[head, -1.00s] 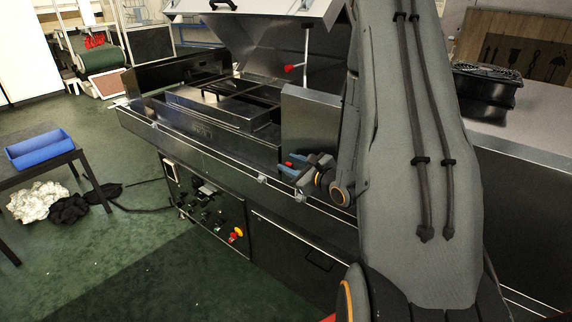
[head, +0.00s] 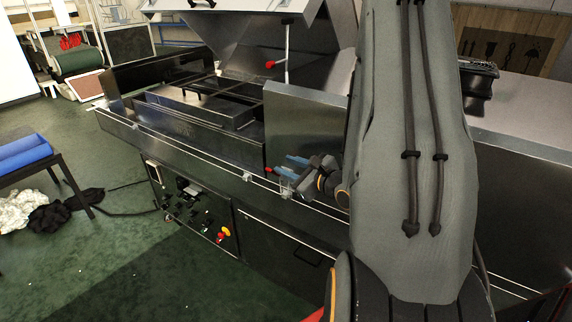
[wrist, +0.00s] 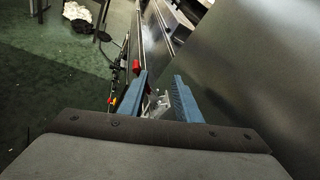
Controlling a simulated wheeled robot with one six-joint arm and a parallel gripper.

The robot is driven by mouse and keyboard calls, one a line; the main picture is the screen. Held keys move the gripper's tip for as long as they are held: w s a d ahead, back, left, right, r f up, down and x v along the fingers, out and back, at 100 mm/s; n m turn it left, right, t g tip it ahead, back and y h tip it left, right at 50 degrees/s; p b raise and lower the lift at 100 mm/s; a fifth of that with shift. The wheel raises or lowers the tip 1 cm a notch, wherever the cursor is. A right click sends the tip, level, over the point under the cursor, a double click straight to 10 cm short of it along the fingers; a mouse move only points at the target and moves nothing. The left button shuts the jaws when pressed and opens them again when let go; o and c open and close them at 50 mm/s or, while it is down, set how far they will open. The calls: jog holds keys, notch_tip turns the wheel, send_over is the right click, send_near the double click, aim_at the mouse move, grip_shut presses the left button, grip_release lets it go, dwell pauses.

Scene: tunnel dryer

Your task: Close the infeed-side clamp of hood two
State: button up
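My gripper (head: 287,167) is open beside the dryer's front rail, with its blue fingers pointing left along it. In the wrist view the two fingers (wrist: 160,82) stand apart. A small silvery metal fitting (wrist: 155,103), apparently a clamp, shows between and beyond them; I cannot tell whether it touches them. A red grip (wrist: 136,67) shows just past the left finger. In the head view a red tip (head: 269,170) shows beside the fingers, in front of the upright steel hood panel (head: 305,125). The clamp's exact position is too small to tell.
A raised hood (head: 235,30) stands open at the back, with a red knob (head: 270,64) on its rod. The dryer's front rail (head: 190,148) runs below the open bed. A control panel (head: 195,210) is below. A table with a blue bin (head: 24,152) stands left.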

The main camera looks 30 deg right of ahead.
jog(key=p+v, duration=0.4)
jog(key=v, duration=0.3)
jog(key=shift+s, duration=0.4)
dwell(0.3)
jog(key=shift+r+p, duration=0.1)
jog(key=shift+p, duration=0.5)
